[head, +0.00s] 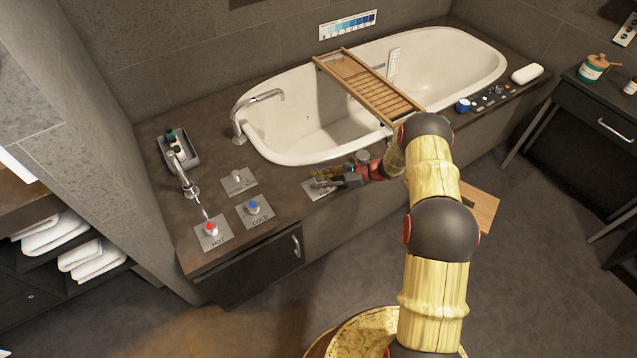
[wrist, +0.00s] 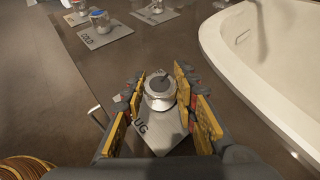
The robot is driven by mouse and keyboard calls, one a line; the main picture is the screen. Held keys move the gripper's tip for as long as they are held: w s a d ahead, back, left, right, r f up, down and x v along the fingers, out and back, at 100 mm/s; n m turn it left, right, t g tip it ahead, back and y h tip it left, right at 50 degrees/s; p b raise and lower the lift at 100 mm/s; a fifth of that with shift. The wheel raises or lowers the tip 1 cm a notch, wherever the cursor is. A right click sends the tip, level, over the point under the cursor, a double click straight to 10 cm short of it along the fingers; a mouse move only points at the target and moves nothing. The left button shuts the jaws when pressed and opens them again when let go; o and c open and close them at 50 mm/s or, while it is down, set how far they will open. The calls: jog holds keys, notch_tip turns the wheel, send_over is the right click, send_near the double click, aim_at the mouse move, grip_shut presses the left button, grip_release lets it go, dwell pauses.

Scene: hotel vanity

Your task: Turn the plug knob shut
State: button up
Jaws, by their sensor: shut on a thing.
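The plug knob (wrist: 160,92) is a round silver knob with a dark mark on top. It stands on a metal plate (wrist: 166,137) whose visible letters read "UG". My gripper (wrist: 162,88) has its yellow-padded fingers on both sides of the knob and is shut on it. In the head view my gripper (head: 326,177) reaches to the plate (head: 313,191) at the front edge of the tub deck and hides the knob there.
The white bathtub (head: 291,158) lies just behind my gripper, with a wooden tray (head: 360,80) across it. To the left are the hot knob (head: 211,229), the cold knob (head: 252,207), another knob plate (head: 238,182) and a tall faucet (head: 237,130). A cabinet handle (head: 297,246) sticks out below the deck.

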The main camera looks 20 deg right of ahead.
jog(key=shift+n+g+y+b, duration=0.4)
jog(key=shift+n+g+b, duration=0.25)
jog(key=shift+n+g, duration=1.7)
jog(key=shift+g, duration=0.45)
jog(key=o, duration=1.2)
jog(key=v, duration=1.1)
jog(key=shift+d, duration=0.15)
jog(key=shift+d+r, duration=0.15)
jog(key=shift+d, duration=0.15)
jog(key=shift+r, duration=0.1)
